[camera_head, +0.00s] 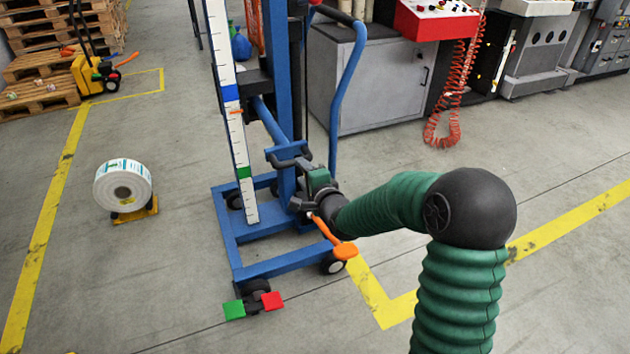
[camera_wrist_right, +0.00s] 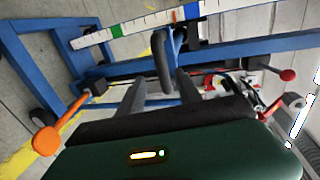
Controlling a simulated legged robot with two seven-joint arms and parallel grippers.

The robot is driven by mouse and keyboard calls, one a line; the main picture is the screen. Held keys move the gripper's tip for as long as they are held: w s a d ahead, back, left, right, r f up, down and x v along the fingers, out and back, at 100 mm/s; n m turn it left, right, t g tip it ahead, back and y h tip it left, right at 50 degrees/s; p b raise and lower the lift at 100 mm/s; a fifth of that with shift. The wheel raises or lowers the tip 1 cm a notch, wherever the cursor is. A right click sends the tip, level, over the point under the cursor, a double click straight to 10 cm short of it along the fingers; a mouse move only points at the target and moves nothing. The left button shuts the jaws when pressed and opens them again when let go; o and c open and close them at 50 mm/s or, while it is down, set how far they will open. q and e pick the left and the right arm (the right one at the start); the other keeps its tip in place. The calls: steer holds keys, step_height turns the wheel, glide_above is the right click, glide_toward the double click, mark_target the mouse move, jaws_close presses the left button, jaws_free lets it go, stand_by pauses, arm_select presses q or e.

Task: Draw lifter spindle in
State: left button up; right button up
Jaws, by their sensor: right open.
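The blue lifter (camera_head: 285,75) stands upright in the middle of the head view on a wheeled blue base. A short round blue bar (camera_head: 268,121) juts from its mast; I cannot tell for sure that it is the spindle. My right gripper (camera_head: 287,172) is at the mast's lower part, below this bar. In the right wrist view its two dark fingers (camera_wrist_right: 162,97) are apart, with a curved dark handle (camera_wrist_right: 161,62) showing between them. I cannot tell whether they touch it. My left gripper is not in view.
An orange-ended lever (camera_head: 345,250) sticks out beside my right wrist. Green and red pedals (camera_head: 252,305) are at the base's front. A label roll (camera_head: 123,187) stands on the floor at left. A grey cabinet (camera_head: 345,85) and red control box (camera_head: 432,18) are behind.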

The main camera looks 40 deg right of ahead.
steer(key=p+v, duration=0.3)
steer(key=v, duration=0.7)
steer(key=shift+s, duration=0.4)
steer(key=shift+a, duration=0.1)
steer(key=s+a+f+n+g+y, duration=0.3)
steer(key=s+a+f+n+g, duration=0.55)
steer(key=a+f+n, duration=0.4)
steer(key=s+a+n+g, duration=0.4)
steer(key=s+a+n, duration=0.2)
steer(key=s+n, duration=0.2)
steer(key=w+p+v, duration=0.3)
steer(key=p+v, duration=1.1)
steer(key=p, duration=0.1)
steer(key=w+d+r+p+v, duration=0.1)
steer(key=w+p+v, duration=0.2)
steer(key=p+v, duration=1.1)
steer(key=shift+w+d+r+y+p, duration=0.3)
steer(key=shift+w+d+r+p, duration=0.2)
steer(key=shift+r, duration=0.2)
